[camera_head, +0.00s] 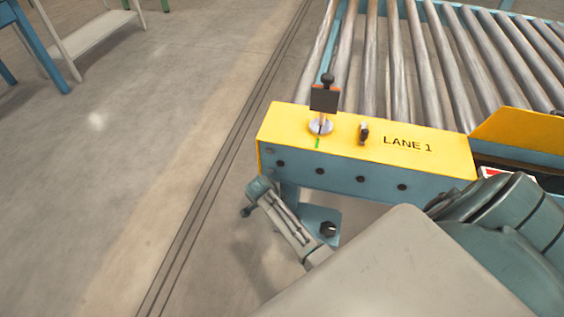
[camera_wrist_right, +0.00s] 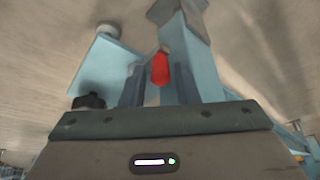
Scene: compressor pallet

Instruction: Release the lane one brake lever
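In the head view a yellow and blue end housing (camera_head: 290,121) is marked LANE 1. On its top stands an upright lever (camera_head: 324,98) with a black knob and a dark plate, on a round base beside a green mark. My right gripper (camera_wrist_right: 160,78) shows in the wrist view with its two dark fingers apart. A red handle-like piece (camera_wrist_right: 160,68) shows between or just beyond the fingers; I cannot tell whether they touch it. My left gripper is not in view.
A blue conveyor leg (camera_wrist_right: 202,75) stands close by the right gripper. A blue foot plate (camera_head: 320,217) with a dark bolt lies under the housing. A small black fitting (camera_head: 363,133) sits beside the lever. Metal rollers (camera_head: 430,60) stretch behind.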

